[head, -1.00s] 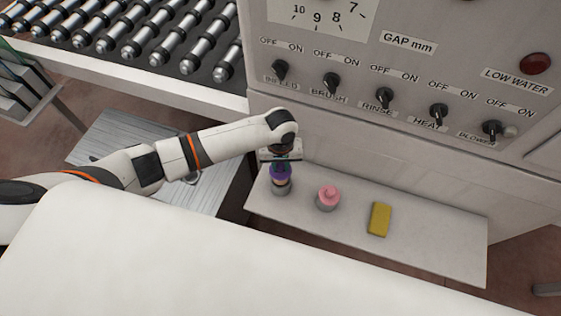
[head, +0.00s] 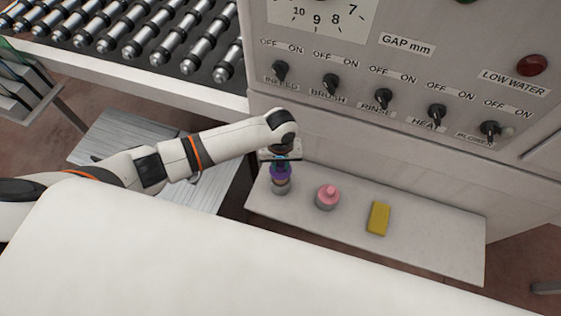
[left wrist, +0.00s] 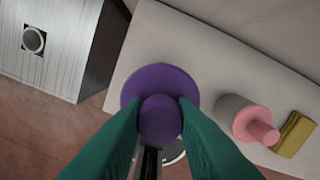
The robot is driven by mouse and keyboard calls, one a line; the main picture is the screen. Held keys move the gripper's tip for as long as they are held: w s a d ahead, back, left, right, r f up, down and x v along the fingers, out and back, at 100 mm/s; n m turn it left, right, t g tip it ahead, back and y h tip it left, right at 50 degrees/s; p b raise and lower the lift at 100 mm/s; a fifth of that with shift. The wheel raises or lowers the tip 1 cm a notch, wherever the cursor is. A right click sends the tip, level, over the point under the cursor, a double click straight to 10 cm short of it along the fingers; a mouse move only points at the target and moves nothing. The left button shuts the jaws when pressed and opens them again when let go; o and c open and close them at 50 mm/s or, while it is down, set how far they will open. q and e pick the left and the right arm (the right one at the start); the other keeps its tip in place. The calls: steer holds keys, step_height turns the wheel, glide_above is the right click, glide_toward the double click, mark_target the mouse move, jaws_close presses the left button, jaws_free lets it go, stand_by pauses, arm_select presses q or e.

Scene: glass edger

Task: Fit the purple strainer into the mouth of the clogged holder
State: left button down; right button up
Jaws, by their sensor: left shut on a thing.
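The purple strainer (head: 281,171) is in my left gripper (head: 281,159), above the left end of the shelf. In the left wrist view, the teal fingers are shut on the knob of the purple strainer (left wrist: 152,78), whose wide disc spreads beyond them. A grey holder (head: 281,188) stands upright on the shelf directly under the strainer; a brownish band shows between them. I cannot tell whether the strainer is seated in its mouth, as strainer and fingers hide it. My right gripper is not in view.
A second grey holder with a pink strainer (head: 327,193) stands to the right, then a yellow block (head: 378,218) on the pale shelf (head: 440,240). The machine panel with several knobs rises behind. The shelf's right end is clear.

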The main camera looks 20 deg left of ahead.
mark_target(281, 173)
arm_select(q)
steer(key=shift+f+b, duration=0.6)
steer(key=shift+f, duration=0.6)
steer(key=shift+f+b, duration=1.1)
steer(key=shift+f, duration=0.95)
steer(key=c, duration=1.1)
jaws_free()
steer(key=shift+r, duration=0.15)
step_height(281, 173, up, 12)
steer(key=shift+f, duration=0.1)
